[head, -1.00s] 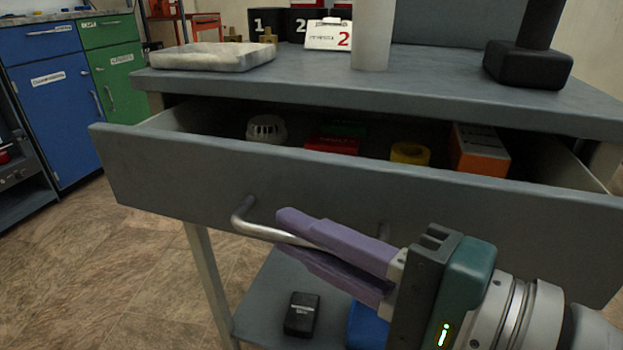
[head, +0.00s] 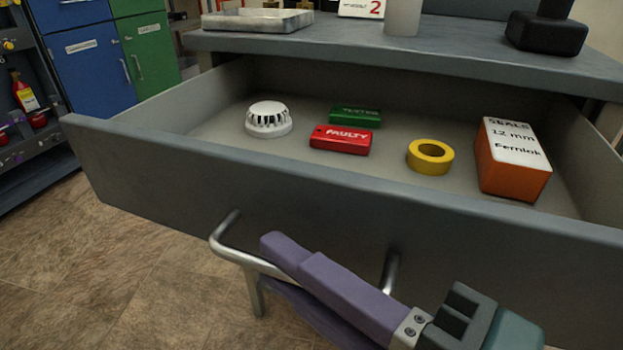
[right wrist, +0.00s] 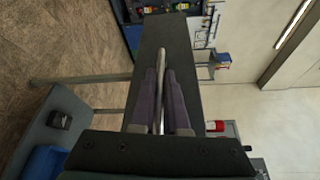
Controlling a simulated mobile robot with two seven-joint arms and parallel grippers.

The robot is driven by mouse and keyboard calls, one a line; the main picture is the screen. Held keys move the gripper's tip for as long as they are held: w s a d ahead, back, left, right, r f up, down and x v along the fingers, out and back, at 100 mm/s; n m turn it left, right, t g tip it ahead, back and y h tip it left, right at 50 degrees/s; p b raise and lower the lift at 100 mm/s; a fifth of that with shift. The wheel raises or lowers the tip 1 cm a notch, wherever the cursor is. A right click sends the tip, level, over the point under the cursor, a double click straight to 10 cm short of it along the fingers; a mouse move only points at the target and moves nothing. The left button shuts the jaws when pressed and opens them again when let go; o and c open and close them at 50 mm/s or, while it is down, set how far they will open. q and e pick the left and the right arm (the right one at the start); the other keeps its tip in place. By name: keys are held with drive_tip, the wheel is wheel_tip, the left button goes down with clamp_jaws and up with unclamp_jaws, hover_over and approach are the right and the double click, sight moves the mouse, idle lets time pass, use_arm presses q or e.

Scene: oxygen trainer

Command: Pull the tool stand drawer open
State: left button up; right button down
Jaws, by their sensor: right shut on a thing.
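The tool stand drawer (head: 180,178) stands well open, and its inside shows. Its metal bar handle (head: 228,232) is on the front face. My right gripper (head: 285,265) is shut on the handle, with its purple fingers above and below the bar. In the right wrist view the handle (right wrist: 161,62) runs between the two fingers (right wrist: 162,100), against the dark drawer front (right wrist: 180,40). Part of the handle is hidden behind the fingers in the head view. My left gripper is not in view.
The drawer holds a white detector (head: 268,120), a red FAULTY block (head: 341,140), a green block (head: 355,116), yellow tape (head: 430,157) and an orange SEALS box (head: 512,160). The stand top (head: 330,47) carries a tray (head: 257,20) and a black item (head: 546,34). Cabinets (head: 88,55) stand at left.

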drive_tip(key=c, duration=0.9)
unclamp_jaws()
drive_tip(key=b+v, duration=0.1)
drive_tip(key=v, duration=0.9)
drive_tip(key=shift+b, duration=0.3)
drive_tip(key=shift+r, duration=0.1)
